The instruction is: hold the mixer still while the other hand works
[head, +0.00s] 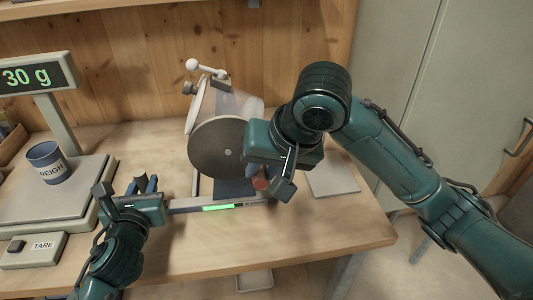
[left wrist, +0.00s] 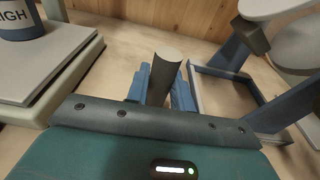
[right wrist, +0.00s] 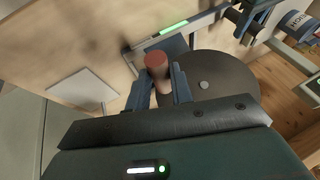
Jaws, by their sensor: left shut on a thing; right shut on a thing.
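The mixer stands mid-table in the head view, with a dark round drum face (head: 216,150) in a metal frame and a base rail with a lit green bar (head: 217,208). My left gripper (head: 147,184) is left of the frame, its fingers shut on a grey upright post (left wrist: 165,72), which shows in the left wrist view. My right gripper (head: 264,182) is in front of the drum's right side, shut on a red-brown crank knob (right wrist: 157,68). The drum face (right wrist: 208,90) also shows behind it in the right wrist view. My right gripper partly hides the drum's right side.
A scale at the left has a display (head: 30,77) reading 30 g. A blue cup (head: 48,160) marked WEIGH stands on its plate (head: 85,190), with a TARE box (head: 32,250) in front. A flat grey pad (head: 330,179) lies right of the mixer. The table's front right is clear.

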